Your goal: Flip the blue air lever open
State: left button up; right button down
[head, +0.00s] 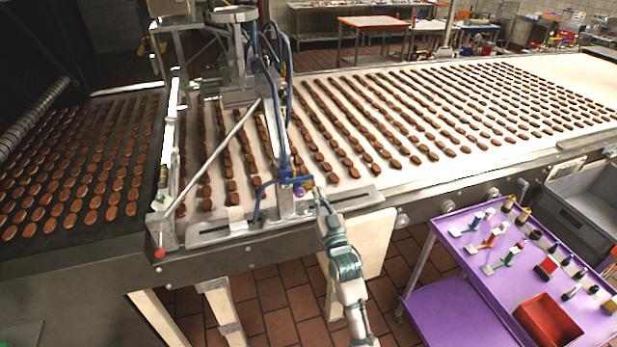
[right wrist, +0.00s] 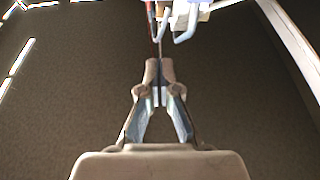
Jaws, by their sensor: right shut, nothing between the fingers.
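My right gripper (head: 319,200) reaches up from below to the front edge of the depositing machine (head: 290,205) on the conveyor. Its fingers are together and empty, as the right wrist view (right wrist: 160,70) shows. A blue lever-like piece (head: 264,184) with a bent handle is on the front of the machine, just left of my gripper, beside a small purple part (head: 299,191). In the right wrist view a light blue hooked piece (right wrist: 186,28) hangs just beyond the fingertips. I cannot tell whether the fingertips touch it. My left gripper is not in view.
Rows of chocolate-brown biscuits (head: 420,110) lie on the conveyor. A purple cart (head: 450,300) with small tools and a red tray (head: 548,322) stands at right, beside a grey bin (head: 590,205). Blue hoses (head: 283,110) rise above the machine. Tiled floor lies below the conveyor.

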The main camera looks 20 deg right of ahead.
notch_tip(320, 180, up, 3)
send_over(308, 178)
jog(key=s, duration=0.2)
jog(key=f, duration=0.3)
jog(key=shift+w+a+f+p, duration=0.2)
jog(key=shift+f+p, duration=0.1)
jog(key=shift+p, duration=0.05)
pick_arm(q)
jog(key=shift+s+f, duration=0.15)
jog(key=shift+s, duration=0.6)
pick_arm(e)
jog(key=shift+f, duration=0.15)
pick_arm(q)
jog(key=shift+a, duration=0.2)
